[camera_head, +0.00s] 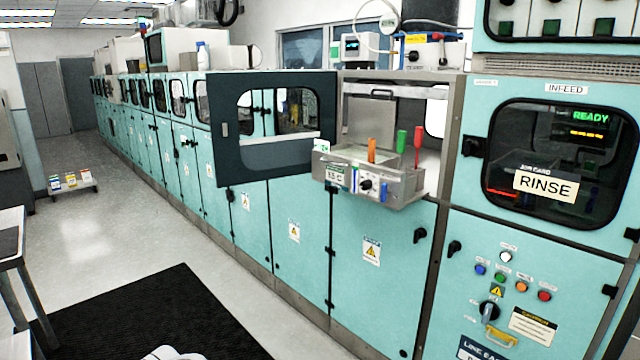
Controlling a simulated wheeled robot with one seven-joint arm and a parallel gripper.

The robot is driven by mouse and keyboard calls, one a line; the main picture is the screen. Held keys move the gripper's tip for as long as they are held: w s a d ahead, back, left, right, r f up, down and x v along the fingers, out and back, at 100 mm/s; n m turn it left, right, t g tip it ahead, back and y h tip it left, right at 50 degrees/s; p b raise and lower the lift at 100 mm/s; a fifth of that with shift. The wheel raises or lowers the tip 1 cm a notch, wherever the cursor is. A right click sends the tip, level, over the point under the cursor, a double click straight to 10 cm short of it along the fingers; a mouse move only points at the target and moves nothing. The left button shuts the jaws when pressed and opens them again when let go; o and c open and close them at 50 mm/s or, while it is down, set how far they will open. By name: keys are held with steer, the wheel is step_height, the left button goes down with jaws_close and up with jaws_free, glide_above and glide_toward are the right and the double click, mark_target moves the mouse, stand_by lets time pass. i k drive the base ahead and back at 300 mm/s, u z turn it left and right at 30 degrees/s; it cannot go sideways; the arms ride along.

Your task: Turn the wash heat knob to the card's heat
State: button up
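A pulled-out steel module (400,185) sticks out of an open bay in the teal machine line. A small dark round knob (366,185) with a pale mark is on its front, and I cannot read its setting. A small white tag (322,146) with a green mark stands at the module's left corner.
Orange (372,150), green (402,143) and red (418,145) handles rise from the module. The infeed panel has buttons and a rotary switch (489,310). A black mat (150,315) and clear floor lie in front.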

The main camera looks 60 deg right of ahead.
mark_target(365, 185)
steer(key=z, duration=0.1)
steer(key=i, duration=0.8)
steer(key=z, duration=1)
steer(key=i, duration=0.55)
steer(key=z, duration=0.5)
